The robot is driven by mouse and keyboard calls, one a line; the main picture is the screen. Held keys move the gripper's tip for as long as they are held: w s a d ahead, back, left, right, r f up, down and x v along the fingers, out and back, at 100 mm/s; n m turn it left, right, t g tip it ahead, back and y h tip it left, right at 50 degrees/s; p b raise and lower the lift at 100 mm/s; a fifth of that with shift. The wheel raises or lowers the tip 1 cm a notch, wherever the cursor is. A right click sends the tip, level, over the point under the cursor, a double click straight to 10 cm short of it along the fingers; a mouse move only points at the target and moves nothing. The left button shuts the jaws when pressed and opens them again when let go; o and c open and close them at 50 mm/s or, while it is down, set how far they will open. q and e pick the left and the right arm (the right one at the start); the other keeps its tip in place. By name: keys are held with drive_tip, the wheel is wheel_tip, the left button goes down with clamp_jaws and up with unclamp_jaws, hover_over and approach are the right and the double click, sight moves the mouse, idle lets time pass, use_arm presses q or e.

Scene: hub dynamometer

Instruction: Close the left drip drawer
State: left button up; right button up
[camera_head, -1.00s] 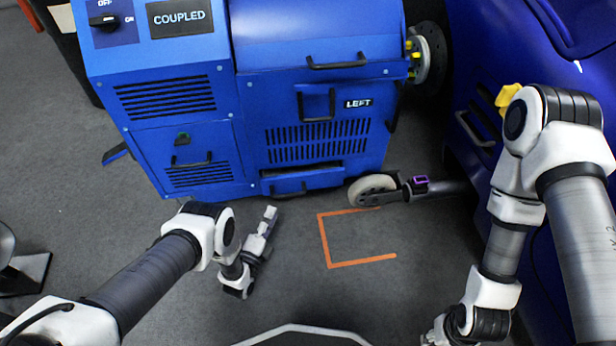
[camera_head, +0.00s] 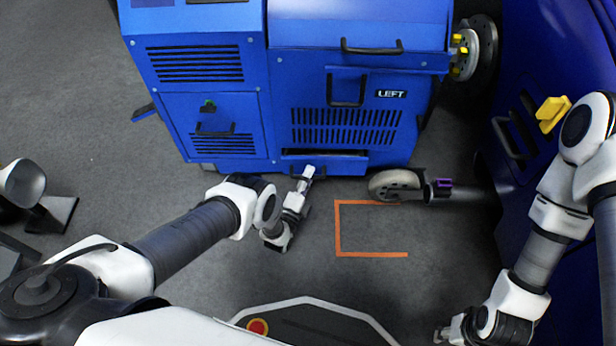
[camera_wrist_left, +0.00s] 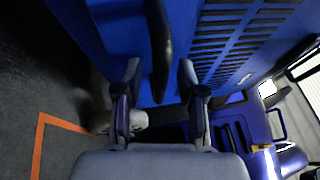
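The left drip drawer (camera_head: 345,165) is a low blue drawer at the bottom of the blue machine, below the slotted grille. A dark gap shows along its top edge, so it stands partly out. My left gripper (camera_head: 308,172) is at the left part of the drawer front, by its black handle. In the left wrist view the black drawer handle (camera_wrist_left: 159,50) lies between and ahead of the spread fingers of my left gripper (camera_wrist_left: 158,75); contact cannot be told. My right gripper (camera_head: 445,335) is low at the right, and its fingers are too unclear to read.
A caster wheel (camera_head: 395,184) on an arm stands just right of the drawer. An orange floor marking (camera_head: 370,254) lies in front of it. A blue vehicle body (camera_head: 520,60) stands at the right. Grey floor is free in front of the machine.

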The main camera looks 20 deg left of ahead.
use_arm(q)
clamp_jaws()
drive_tip(key=w+b, duration=0.1)
drive_tip(key=w, duration=0.1)
drive_tip(key=w+a+b, duration=0.1)
drive_tip(key=w+b, duration=0.1)
drive_tip(key=shift+a+f, duration=0.15)
drive_tip(key=shift+r, duration=0.25)
drive_tip(key=shift+o, duration=0.2)
unclamp_jaws()
drive_tip(key=shift+f, duration=0.1)
